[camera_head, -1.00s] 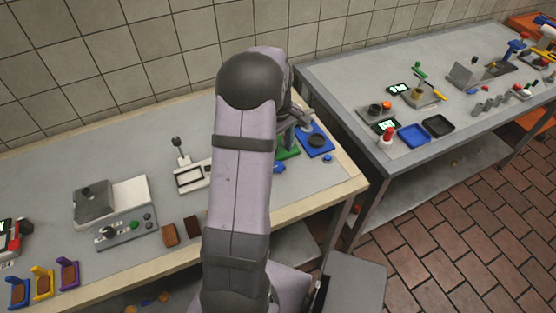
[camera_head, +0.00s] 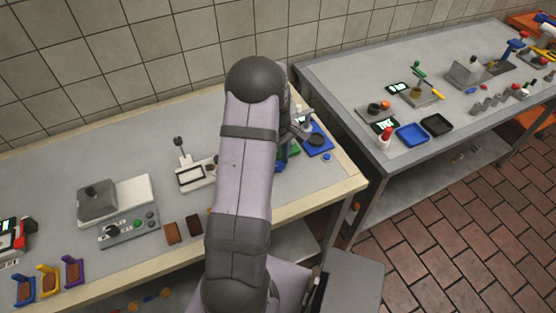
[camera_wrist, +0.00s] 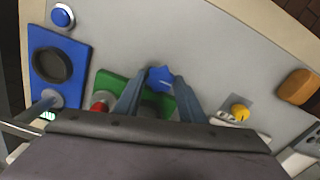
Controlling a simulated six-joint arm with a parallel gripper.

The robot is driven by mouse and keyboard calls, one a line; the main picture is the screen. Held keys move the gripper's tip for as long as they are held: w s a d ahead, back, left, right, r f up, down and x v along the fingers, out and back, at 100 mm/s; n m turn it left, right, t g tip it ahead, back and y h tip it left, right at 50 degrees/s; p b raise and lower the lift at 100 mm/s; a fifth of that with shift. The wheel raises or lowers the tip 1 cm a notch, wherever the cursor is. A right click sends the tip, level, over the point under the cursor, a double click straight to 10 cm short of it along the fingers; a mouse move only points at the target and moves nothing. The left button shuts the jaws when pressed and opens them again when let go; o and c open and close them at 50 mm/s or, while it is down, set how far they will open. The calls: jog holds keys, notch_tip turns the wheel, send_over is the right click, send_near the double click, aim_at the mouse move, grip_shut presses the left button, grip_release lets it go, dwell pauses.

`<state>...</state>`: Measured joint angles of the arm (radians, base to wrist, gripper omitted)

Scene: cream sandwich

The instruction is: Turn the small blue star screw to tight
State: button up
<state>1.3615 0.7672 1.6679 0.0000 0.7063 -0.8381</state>
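The small blue star screw (camera_wrist: 159,77) shows in the wrist view at the upper edge of a green plate (camera_wrist: 108,84). My gripper (camera_wrist: 161,75) has its two grey-blue fingers apart, one on each side of the star. I cannot tell whether they touch it. In the head view my gripper (camera_head: 299,124) is at the right end of the near table, by the green plate (camera_head: 294,150). My arm covers part of this area there.
A blue plate with a dark round cup (camera_wrist: 48,66) and a blue button (camera_wrist: 63,15) lie left of the star. A red knob (camera_wrist: 100,103) is close to the left finger. A yellow knob (camera_wrist: 240,112) and a brown block (camera_wrist: 298,87) are to the right.

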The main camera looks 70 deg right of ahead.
jog(key=shift+m, duration=0.3)
jog(key=m, duration=0.3)
jog(key=shift+b, duration=0.35)
jog(key=shift+m, duration=1.9)
jog(key=o, duration=1)
jog(key=shift+w, duration=0.1)
